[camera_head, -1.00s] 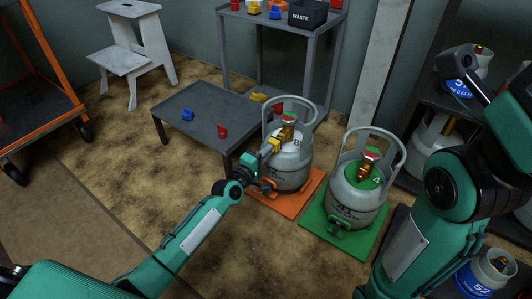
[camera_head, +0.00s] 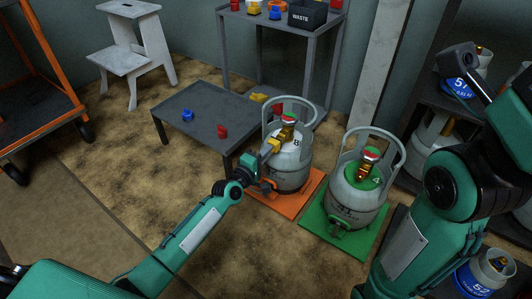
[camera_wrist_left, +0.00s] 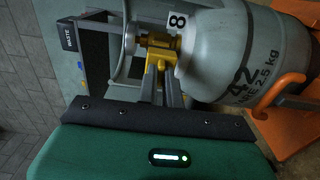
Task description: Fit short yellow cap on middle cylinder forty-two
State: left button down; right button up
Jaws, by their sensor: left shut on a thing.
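The grey cylinder forty-two (camera_head: 291,173) stands upright on an orange scale (camera_head: 312,193). Its number shows sideways in the left wrist view (camera_wrist_left: 240,70), beside a tag with an 8. My left gripper (camera_head: 269,150) is at the valve on the cylinder's left side. It is shut on the short yellow cap (camera_wrist_left: 154,54), which shows between the fingertips in the left wrist view. The cap is up against or very close to the brass valve outlet (camera_wrist_left: 160,41); I cannot tell whether it is seated.
Another cylinder (camera_head: 357,190) stands on a green scale (camera_head: 318,222) to the right. A shelf with more cylinders is at the right. Brown floor is clear in front.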

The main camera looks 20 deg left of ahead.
pick_arm(q)
jog(key=shift+w+d, duration=0.15)
jog(key=shift+w, duration=0.25)
jog(key=shift+b+x, duration=0.4)
jog(key=shift+x, duration=0.4)
jog(key=shift+w+d, duration=0.2)
jog(key=shift+w, duration=0.3)
jog(key=c, duration=1.5)
grip_release()
